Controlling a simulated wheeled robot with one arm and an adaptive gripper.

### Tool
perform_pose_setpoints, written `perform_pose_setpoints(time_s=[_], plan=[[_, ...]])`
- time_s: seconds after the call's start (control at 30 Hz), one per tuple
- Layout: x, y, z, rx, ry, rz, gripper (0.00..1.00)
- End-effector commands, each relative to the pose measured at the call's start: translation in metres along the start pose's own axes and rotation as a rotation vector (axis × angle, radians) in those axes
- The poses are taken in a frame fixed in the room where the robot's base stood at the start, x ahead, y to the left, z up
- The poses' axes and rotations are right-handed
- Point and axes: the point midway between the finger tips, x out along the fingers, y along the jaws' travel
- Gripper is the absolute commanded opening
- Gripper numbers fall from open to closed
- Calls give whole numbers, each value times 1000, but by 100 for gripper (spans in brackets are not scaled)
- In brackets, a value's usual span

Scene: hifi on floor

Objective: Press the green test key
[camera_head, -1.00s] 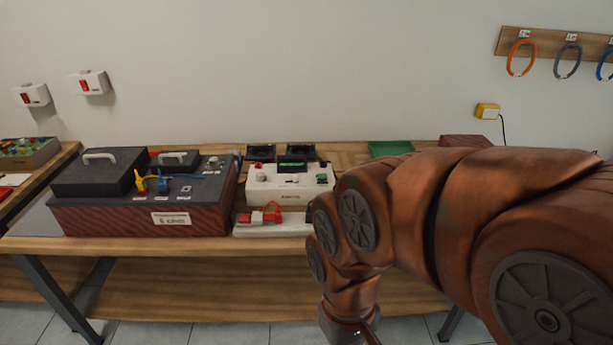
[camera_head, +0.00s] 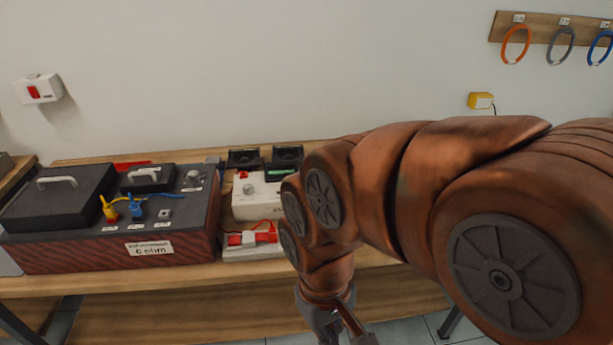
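A white tester box (camera_head: 252,206) with a knob and a dark green display (camera_head: 281,175) stands on the bench, right of a dark red-sided box. In this view my copper arm covers its right part, and no green key can be made out there now. My gripper (camera_head: 338,338) hangs low at the bottom edge, in front of the bench and below its top. It is mostly cut off by the frame, so its fingers and their opening cannot be judged.
The large box (camera_head: 110,253) with black lids and yellow and blue plugs fills the bench's left. A white strip with a red switch (camera_head: 241,239) lies before the tester. Two black trays (camera_head: 243,157) stand behind. Rings (camera_head: 515,45) hang on the wall.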

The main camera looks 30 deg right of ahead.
Motion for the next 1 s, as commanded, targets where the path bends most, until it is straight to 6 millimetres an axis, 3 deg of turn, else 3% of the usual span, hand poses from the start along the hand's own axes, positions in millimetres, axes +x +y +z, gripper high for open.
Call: perform_pose_setpoints(time_s=[0.23,0.37,0.47,0.73,0.87,1.0], plan=[[-1,-1,-4,-4,5,-4,0],[-8,-8,-30,-29,43,-31,0],[-19,-17,-67,-57,101,-74,0],[-66,-27,-198,-77,317,-241,0],[-86,-12,-259,-40,421,-318,0],[-103,22,-323,32,533,-390,0]])
